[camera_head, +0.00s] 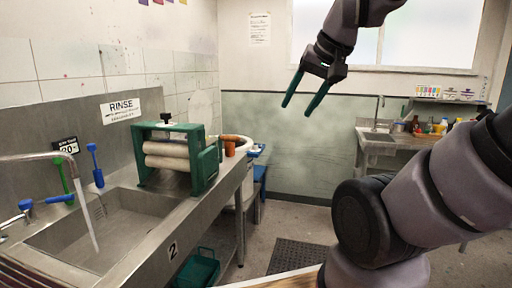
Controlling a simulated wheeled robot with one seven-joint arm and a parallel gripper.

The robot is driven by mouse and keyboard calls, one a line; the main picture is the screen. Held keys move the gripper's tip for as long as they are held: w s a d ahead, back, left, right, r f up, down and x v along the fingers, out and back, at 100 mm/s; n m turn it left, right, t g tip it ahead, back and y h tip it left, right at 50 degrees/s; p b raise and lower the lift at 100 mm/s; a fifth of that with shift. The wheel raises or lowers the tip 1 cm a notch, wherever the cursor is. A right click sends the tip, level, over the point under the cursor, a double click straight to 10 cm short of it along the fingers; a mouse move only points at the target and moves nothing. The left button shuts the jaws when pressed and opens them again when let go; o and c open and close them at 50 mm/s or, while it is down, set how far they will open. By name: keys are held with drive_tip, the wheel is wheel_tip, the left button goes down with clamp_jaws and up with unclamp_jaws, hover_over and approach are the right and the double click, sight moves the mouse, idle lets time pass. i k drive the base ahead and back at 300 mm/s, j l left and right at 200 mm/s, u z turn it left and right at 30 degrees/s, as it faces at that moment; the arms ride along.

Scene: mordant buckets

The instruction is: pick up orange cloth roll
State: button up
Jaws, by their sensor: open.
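A small orange-brown upright piece (230,148), seemingly the orange cloth roll, shows just right of the green wringer frame on the counter's far end. It is small in view, and I cannot make out its shape well. My gripper (297,109) hangs in the air in the upper middle of the picture, above and to the right of the orange piece in the picture. Its two dark green fingers are apart with nothing between them.
A green wringer (180,155) with pale rollers stands on the steel counter beside the sink (110,230), where a tap runs. A pale round-rimmed bucket (244,141) is behind. A green crate (198,269) sits below. The floor's middle has a dark mat (297,257).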

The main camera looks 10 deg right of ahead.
sight(229, 146)
drive_tip(key=i+l+z, duration=0.15)
drive_tip(key=i+l, duration=1.15)
drive_tip(key=i, duration=0.25)
drive_tip(key=i+l+z, duration=0.1)
drive_tip(key=i, duration=0.35)
drive_tip(key=i+j, duration=0.1)
